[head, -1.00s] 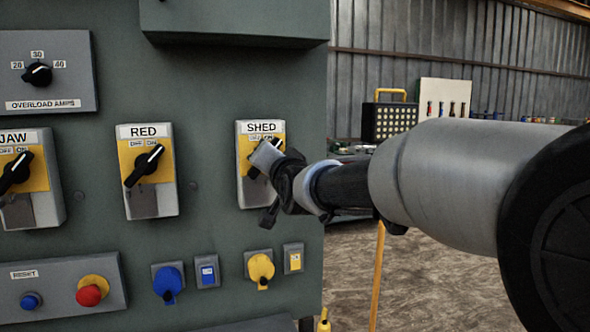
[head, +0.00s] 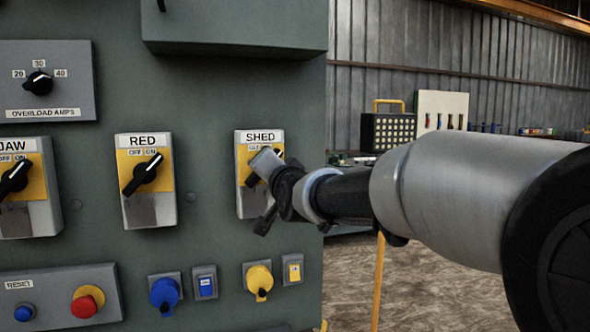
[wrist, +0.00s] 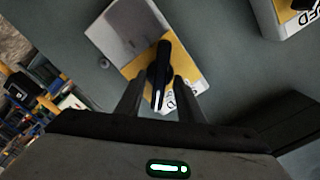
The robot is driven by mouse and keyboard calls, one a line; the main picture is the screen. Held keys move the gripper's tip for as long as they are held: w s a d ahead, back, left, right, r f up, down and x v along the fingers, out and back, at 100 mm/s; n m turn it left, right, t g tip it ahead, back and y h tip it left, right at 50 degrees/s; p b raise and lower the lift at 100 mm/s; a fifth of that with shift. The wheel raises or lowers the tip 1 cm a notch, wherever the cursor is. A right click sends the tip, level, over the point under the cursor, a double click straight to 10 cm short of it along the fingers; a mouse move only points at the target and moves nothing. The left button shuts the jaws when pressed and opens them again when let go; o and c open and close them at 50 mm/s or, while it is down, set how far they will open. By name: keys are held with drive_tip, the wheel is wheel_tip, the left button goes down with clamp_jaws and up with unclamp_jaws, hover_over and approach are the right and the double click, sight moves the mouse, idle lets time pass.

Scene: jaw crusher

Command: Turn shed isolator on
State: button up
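The SHED isolator (head: 246,203) is a grey box with a yellow plate and a white SHED label, at the right edge of the green panel in the head view. My gripper (head: 264,188) is in front of it and hides most of its black knob. In the wrist view the knob (wrist: 161,70) with a white pointer line stands between the two fingers of my gripper (wrist: 158,82). The fingers are open, one on each side of the knob. A gap shows at the left finger; the right finger is close, and contact cannot be told. The pointer's exact setting is partly hidden.
The similar RED isolator (head: 147,205) and JAW isolator (head: 40,215) are to the left. Below are a blue socket (head: 165,292), a yellow socket (head: 258,279) and a red button (head: 86,304). A dark housing (head: 235,28) juts out above.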

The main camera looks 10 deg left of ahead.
drive_tip(key=p+v, duration=0.1)
drive_tip(key=v, duration=1.6)
drive_tip(key=shift+s, duration=0.2)
drive_tip(key=s+d+f+n+g+h, duration=0.15)
drive_tip(key=d+f+h, duration=0.25)
drive_tip(key=d+f, duration=0.4)
drive_tip(key=s+d+f+m+g+h, duration=0.1)
drive_tip(key=s+d+f+g+h, duration=0.3)
drive_tip(key=d, duration=0.6)
drive_tip(key=s+d+f+n+g+h, duration=0.2)
drive_tip(key=s+d+f+g, duration=0.2)
drive_tip(key=s+d+f, duration=0.8)
wheel_tip(320, 180, up, 25)
drive_tip(key=s+a+p, duration=0.1)
drive_tip(key=a+p, duration=0.1)
drive_tip(key=p, duration=2.2)
drive_tip(key=shift+s+a+p, duration=0.15)
drive_tip(key=shift+a+p, duration=0.1)
drive_tip(key=shift+p, duration=0.1)
